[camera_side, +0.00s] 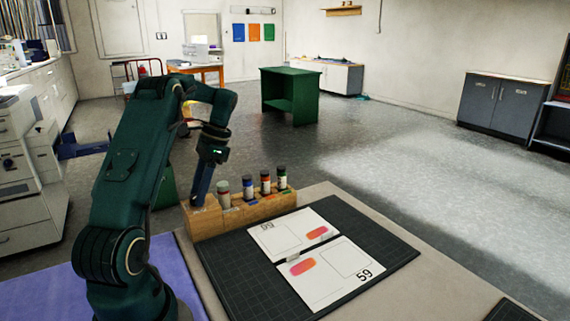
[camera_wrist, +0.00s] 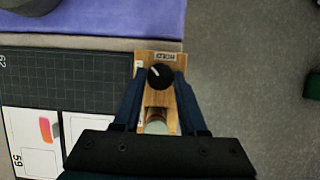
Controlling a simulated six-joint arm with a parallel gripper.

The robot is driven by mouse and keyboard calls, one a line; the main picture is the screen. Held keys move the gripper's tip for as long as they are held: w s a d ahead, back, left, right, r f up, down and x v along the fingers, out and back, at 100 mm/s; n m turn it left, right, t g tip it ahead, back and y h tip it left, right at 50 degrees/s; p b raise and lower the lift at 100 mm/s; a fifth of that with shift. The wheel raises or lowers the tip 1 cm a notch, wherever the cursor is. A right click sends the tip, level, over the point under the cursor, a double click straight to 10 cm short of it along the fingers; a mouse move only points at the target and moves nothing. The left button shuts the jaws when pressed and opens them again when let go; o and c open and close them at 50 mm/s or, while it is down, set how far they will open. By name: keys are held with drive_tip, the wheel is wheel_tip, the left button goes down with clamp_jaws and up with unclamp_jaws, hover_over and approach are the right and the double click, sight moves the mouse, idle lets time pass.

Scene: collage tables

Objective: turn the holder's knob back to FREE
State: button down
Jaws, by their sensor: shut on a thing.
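The wooden holder (camera_side: 240,214) stands along the far-left edge of the table and carries a row of bottles. In the wrist view its near end shows a round black knob (camera_wrist: 160,76) with a white pointer line slanting to the upper left. A HOLD label (camera_wrist: 165,56) lies above the knob; a small label at its left is too small to read. My gripper (camera_wrist: 160,78) has its two fingers on either side of the knob and is shut on it. In the side view my gripper (camera_side: 198,201) points down at the holder's left end and hides the knob.
A bottle with a grey cap (camera_side: 222,188) stands closest to my gripper; several others follow to the right. A dark cutting mat (camera_side: 365,225) with two printed cards (camera_side: 335,285) lies in front. A purple mat (camera_side: 60,290) is at the left.

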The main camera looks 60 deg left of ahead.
drive_tip(key=n+h, duration=0.1)
drive_tip(key=n, duration=0.3)
drive_tip(key=shift+a+n+t+h, duration=0.15)
drive_tip(key=shift+n+t+h, duration=0.15)
drive_tip(key=shift+h, duration=0.1)
drive_tip(key=n+h, duration=0.1)
drive_tip(key=n, duration=0.3)
drive_tip(key=shift+s+a+r+t, duration=0.1)
drive_tip(key=shift+t, duration=0.3)
drive_tip(key=shift+n, duration=0.3)
drive_tip(key=shift+c, duration=2.2)
unclamp_jaws()
